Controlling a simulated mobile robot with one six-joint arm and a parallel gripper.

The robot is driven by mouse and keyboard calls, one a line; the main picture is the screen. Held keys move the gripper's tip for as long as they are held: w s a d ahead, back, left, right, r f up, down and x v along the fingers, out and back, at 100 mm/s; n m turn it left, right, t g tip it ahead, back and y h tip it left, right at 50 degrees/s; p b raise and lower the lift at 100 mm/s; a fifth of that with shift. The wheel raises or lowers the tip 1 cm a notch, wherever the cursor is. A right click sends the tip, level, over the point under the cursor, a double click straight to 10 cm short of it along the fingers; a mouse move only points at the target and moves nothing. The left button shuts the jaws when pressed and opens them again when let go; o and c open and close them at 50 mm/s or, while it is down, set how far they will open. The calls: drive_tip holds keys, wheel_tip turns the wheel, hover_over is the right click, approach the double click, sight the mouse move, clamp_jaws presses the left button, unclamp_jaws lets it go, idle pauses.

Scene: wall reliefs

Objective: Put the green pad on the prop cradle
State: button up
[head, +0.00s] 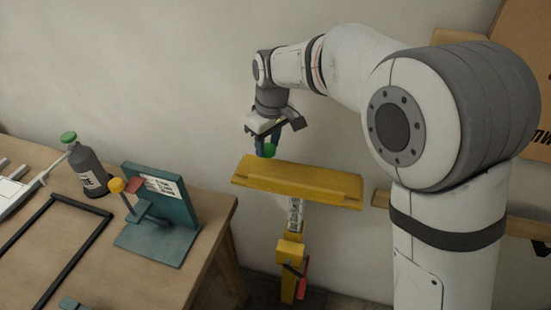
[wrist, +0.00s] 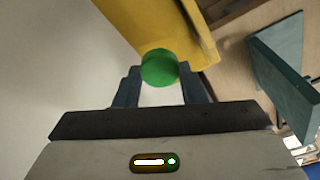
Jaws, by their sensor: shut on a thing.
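The green pad (wrist: 160,68) is a round green piece between my gripper's fingertips. In the head view the pad (head: 268,151) shows as a small green spot at the far edge of the yellow cradle top. My gripper (head: 270,146) points down behind the left part of the prop cradle (head: 305,177), shut on the pad. In the wrist view my gripper (wrist: 160,78) has a finger on each side of the pad, and the cradle (wrist: 160,25) lies just beyond it. I cannot tell whether the pad touches the cradle. The fingertips are partly hidden in the head view.
A wooden table (head: 190,275) at the left holds a teal stand (head: 165,195) with a yellow ball, a grey bottle (head: 88,168) with a green cap, and a black frame (head: 85,222). The cradle's yellow post (head: 289,251) carries a red-handled lever (head: 303,279). A plain wall is behind.

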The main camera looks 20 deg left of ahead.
sight(266, 150)
drive_tip(key=shift+s+a+f, duration=0.15)
drive_tip(key=shift+f, duration=1.05)
drive_tip(key=shift+s+a+f, duration=0.1)
drive_tip(key=shift+s+f, duration=0.05)
drive_tip(key=shift+f, duration=1.05)
drive_tip(key=shift+f, duration=0.15)
drive_tip(key=o, duration=0.9)
drive_tip(key=r, duration=0.4)
drive_tip(key=d+r, duration=0.1)
drive_tip(key=r, duration=0.7)
drive_tip(key=shift+s+d+r, duration=0.15)
drive_tip(key=shift+s, duration=0.1)
